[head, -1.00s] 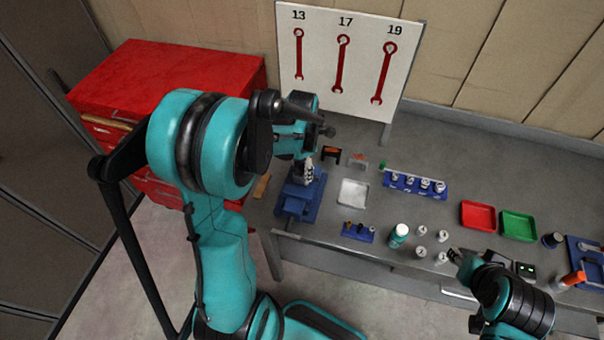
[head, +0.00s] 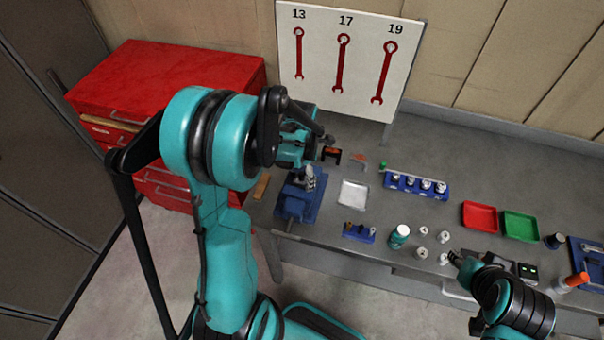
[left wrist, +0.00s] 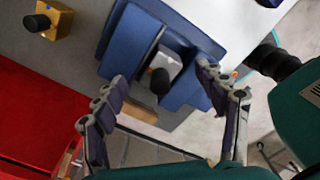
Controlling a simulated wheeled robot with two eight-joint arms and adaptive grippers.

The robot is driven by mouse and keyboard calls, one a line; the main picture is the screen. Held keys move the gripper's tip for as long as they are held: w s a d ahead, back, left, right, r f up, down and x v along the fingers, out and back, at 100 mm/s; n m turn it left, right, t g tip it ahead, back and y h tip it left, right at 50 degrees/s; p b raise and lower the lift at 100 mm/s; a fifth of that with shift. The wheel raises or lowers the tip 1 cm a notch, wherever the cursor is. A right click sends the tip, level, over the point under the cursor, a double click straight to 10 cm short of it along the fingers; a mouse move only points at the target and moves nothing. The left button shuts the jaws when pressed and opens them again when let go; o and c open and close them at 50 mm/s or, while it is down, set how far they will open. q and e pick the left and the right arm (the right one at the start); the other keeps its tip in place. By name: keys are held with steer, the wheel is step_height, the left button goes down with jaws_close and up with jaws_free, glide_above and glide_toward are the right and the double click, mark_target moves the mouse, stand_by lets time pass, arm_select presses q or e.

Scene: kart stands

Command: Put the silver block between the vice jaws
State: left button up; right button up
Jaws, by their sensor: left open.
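The blue vice (head: 297,205) stands at the left end of the bench; it also shows in the left wrist view (left wrist: 125,42). In that view the silver block (left wrist: 168,66), with a black knob on it, sits in the gap between the vice jaws. I cannot tell how deep it sits. My left gripper (left wrist: 165,103) is open, its fingers spread to either side of the block and apart from it.
A gold block with a black knob (left wrist: 52,20) stands near the vice. A red cabinet (head: 165,80) is at the left, a wrench board (head: 365,60) behind. A white tray (head: 353,194), blue socket rack (head: 415,187), red tray (head: 479,216) and green tray (head: 520,226) lie right of the vice.

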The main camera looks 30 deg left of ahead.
arm_select(q)
steer(key=shift+r, duration=0.35)
step_height(320, 180, up, 11)
steer(key=p, duration=0.3)
steer(key=s+d+r+m+t, duration=0.3)
steer(key=s+d+m, duration=0.2)
steer(key=m, duration=0.9)
steer(key=s+d+r+m+t, duration=0.2)
steer(key=s+d+m+t, duration=0.2)
steer(key=m, duration=1.1)
steer(key=shift+s+d+r+m, duration=0.3)
steer(key=shift+s+d+r, duration=0.1)
steer(key=shift+s+d, duration=0.5)
steer(key=shift+a, duration=0.1)
